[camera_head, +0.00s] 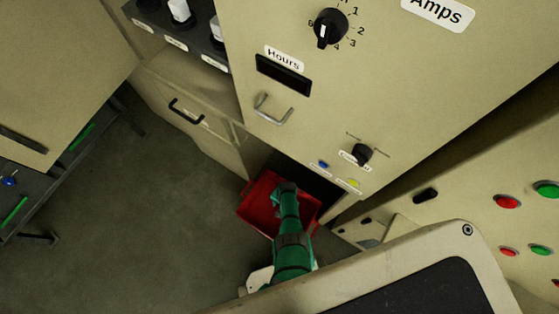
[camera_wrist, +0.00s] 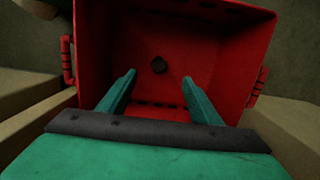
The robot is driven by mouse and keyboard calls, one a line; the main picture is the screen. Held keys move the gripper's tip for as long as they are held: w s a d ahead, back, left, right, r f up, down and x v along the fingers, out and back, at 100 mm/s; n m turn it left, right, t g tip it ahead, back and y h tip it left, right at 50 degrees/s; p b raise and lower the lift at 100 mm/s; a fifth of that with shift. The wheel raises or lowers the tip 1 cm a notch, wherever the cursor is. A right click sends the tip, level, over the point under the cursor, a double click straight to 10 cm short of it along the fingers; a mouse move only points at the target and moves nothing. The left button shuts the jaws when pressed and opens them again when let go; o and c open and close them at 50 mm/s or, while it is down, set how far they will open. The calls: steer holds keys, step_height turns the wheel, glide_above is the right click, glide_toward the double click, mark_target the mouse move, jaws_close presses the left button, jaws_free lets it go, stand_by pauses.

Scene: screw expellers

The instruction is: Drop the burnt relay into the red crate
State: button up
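The red crate (camera_head: 256,205) stands on the floor in a recess under the big beige cabinet. In the wrist view, the red crate (camera_wrist: 222,65) fills the middle, and I look into its open top. My gripper (camera_wrist: 159,78) has its two teal fingers spread wide with nothing between them, pointing into the crate. In the head view my arm hides part of the crate, and the fingers are not clear.
The beige cabinet (camera_head: 300,140) with knobs and a metal handle (camera_head: 272,110) rises over the crate. A panel with red and green buttons (camera_head: 507,202) is at the right. A drawer with a black handle (camera_head: 186,112) is at the left. The floor (camera_head: 170,230) left of the crate is clear.

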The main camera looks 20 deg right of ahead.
steer(key=shift+r, duration=0.15)
step_height(320, 180, up, 10)
steer(key=d, duration=0.1)
steer(key=shift+w+r, duration=0.2)
steer(key=shift+w, duration=0.2)
stand_by(0.3)
stand_by(0.4)
steer(key=s+a+r+n+t+h, duration=0.1)
steer(key=s+a+r+n+t, duration=0.2)
steer(key=a, duration=0.4)
steer(key=s+a+r+t, duration=0.1)
steer(key=a+r+t, duration=0.3)
steer(key=a+r, duration=0.2)
steer(key=s+r+n+t, duration=0.2)
steer(key=s+r+t, duration=0.1)
steer(key=r, duration=1)
steer(key=s+d+r+n+t, duration=0.1)
steer(key=s+r+n+t, duration=0.2)
steer(key=r, duration=1.1)
steer(key=s+r+n+t, duration=0.2)
steer(key=s+r+t, duration=0.1)
steer(key=r, duration=1)
steer(key=shift+s+d+r, duration=0.3)
steer(key=shift+s+r, duration=0.1)
steer(key=shift+s, duration=0.1)
